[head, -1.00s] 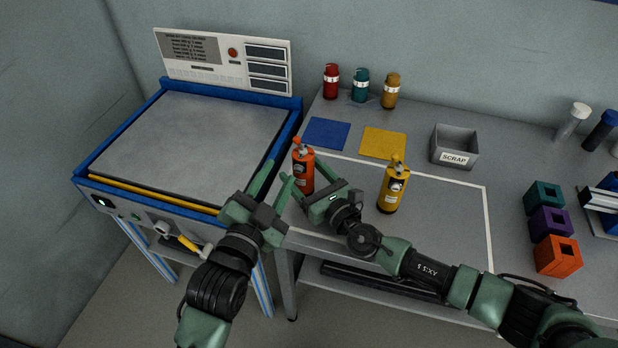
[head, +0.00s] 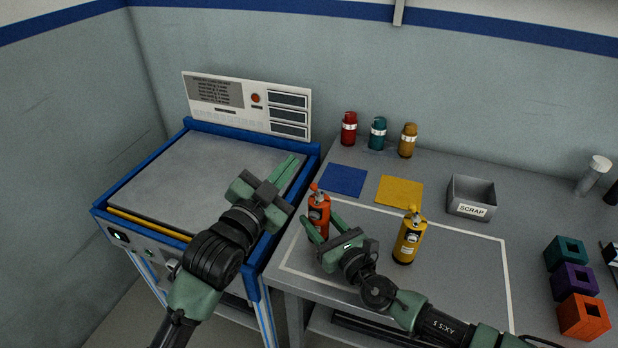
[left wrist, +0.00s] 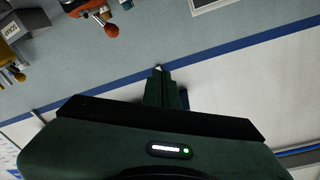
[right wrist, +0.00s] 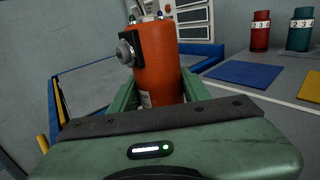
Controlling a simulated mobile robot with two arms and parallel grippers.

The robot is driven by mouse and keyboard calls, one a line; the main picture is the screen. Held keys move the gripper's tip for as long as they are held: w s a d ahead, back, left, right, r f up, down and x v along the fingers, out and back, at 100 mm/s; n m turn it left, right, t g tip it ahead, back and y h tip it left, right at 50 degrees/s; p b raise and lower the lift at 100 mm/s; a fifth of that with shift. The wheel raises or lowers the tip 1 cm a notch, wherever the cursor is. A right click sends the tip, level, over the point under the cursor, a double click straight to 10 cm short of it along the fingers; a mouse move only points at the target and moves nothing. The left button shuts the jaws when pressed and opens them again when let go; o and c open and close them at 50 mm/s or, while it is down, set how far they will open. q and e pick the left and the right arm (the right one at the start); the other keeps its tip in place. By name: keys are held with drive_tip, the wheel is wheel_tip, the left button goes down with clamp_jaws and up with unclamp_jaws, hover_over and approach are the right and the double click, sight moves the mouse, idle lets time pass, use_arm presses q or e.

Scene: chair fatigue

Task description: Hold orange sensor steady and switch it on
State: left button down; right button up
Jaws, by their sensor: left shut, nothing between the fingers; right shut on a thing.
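The orange sensor (head: 319,213) stands upright on the grey table at its left side, inside the white outline. My right gripper (head: 323,228) is shut around its body; the right wrist view shows the orange sensor (right wrist: 160,70) between the green fingers, with a grey knob on a black plate on its side. My left gripper (head: 288,172) is shut and empty, raised to the left of the sensor and over the right edge of the blue-framed machine. In the left wrist view, its fingers (left wrist: 160,75) are together, and the orange sensor (left wrist: 88,10) shows at the top, apart from them.
A yellow sensor (head: 409,238) stands right of my right gripper. Behind are a blue mat (head: 346,180), a yellow mat (head: 399,192), a scrap bin (head: 471,198) and red, teal and mustard canisters. The blue-framed machine (head: 200,175) stands left. Coloured blocks (head: 573,281) sit far right.

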drive_tip(key=shift+d, duration=0.1)
use_arm(q)
drive_tip(key=w+d+f+n+g+y, duration=0.1)
drive_tip(key=w+d+f+n+g, duration=0.4)
drive_tip(key=w+n+g, duration=0.3)
drive_tip(key=s+a+r+n+g+y, duration=0.1)
drive_tip(key=a+r+n+g+y, duration=0.2)
drive_tip(key=r+n+g, duration=0.3)
drive_tip(key=shift+s+a+r+n+g, duration=0.3)
drive_tip(key=shift+a+r+g, duration=0.1)
drive_tip(key=shift+a+r, duration=0.5)
drive_tip(key=shift+w, duration=0.1)
